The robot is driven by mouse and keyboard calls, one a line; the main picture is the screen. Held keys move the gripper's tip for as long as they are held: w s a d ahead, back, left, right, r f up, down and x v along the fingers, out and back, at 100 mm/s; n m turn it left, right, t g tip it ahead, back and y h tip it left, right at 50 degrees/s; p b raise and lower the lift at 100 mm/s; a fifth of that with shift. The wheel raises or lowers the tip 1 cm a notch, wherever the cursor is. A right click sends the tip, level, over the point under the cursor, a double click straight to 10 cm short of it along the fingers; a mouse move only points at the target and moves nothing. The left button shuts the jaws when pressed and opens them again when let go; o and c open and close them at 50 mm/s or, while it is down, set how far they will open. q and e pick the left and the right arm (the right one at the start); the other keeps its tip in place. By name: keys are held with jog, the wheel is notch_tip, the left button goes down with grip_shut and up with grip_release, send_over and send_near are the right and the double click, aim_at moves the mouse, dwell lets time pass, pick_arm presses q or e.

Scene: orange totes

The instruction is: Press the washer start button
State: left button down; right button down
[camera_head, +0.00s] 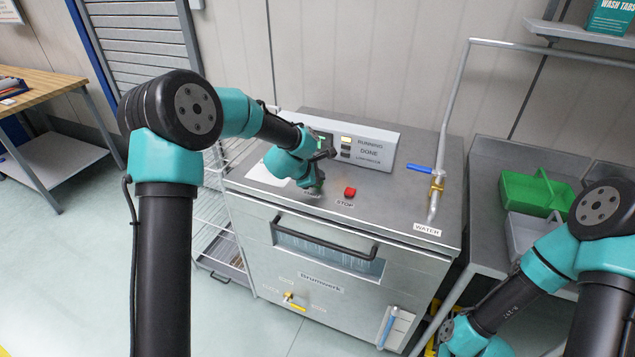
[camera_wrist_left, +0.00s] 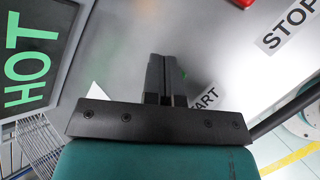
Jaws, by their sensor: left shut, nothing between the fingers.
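In the left wrist view the shut fingers (camera_wrist_left: 166,78) stand in front of a START label (camera_wrist_left: 205,101), partly covered. A sliver of green (camera_wrist_left: 183,75) shows beside the fingertips; the start button is mostly hidden behind them, and I cannot tell whether they touch it. The red stop button (camera_head: 350,191) is to the right, above its STOP label (camera_head: 345,203). My right gripper is not visible.
A panel (camera_head: 370,146) at the back has a pale yellow lamp beside RUNNING. A blue-handled water valve (camera_head: 436,180) and pipe stand at the right. A HOT display (camera_wrist_left: 35,60) is at the left in the wrist view. A green tote (camera_head: 535,192) sits on the right table.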

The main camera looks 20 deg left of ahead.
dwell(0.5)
pick_arm(q)
jog(key=shift+r, duration=0.8)
jog(key=shift+r, duration=0.1)
jog(key=shift+r, duration=2.45)
